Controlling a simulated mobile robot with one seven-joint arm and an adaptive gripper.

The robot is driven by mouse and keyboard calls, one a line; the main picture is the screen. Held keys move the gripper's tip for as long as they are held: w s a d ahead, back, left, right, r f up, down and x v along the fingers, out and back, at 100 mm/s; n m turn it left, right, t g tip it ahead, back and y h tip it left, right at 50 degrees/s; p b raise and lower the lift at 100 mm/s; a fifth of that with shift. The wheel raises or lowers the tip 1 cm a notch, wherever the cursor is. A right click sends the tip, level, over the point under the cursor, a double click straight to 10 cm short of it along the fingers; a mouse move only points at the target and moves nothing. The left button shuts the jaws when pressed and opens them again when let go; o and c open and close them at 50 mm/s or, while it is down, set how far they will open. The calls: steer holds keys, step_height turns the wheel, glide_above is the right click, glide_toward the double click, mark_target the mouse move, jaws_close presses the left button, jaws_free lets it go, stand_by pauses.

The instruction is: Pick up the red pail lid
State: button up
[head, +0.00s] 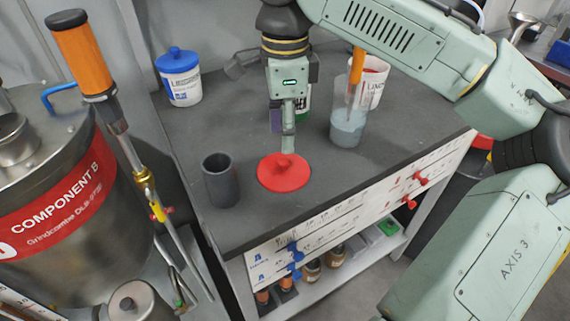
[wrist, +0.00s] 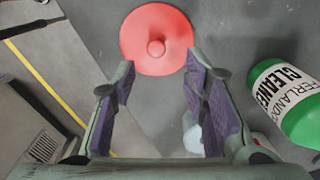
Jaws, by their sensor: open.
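The red pail lid (head: 283,172) lies flat on the dark grey bench top, a round disc with a small knob in its middle. In the wrist view the lid (wrist: 157,40) is at the top centre, just beyond my fingertips. My gripper (head: 288,148) points down above the bench at the lid's far side in the head view. In the wrist view my gripper (wrist: 160,80) is open, its purple-padded fingers spread and nothing between them. The fingers are partly hidden in the head view, and I cannot tell their exact height above the lid.
A grey cup (head: 221,180) stands left of the lid. A blue-lidded tub (head: 180,77) stands behind left. A clear beaker (head: 348,125) and a white container (head: 375,82) stand right.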

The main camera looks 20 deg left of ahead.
mark_target(283, 160)
steer(key=f, duration=0.4)
steer(key=f+p, duration=0.1)
steer(key=f, duration=0.1)
steer(key=shift+s+f, duration=0.3)
steer(key=shift+s, duration=0.05)
jaws_close()
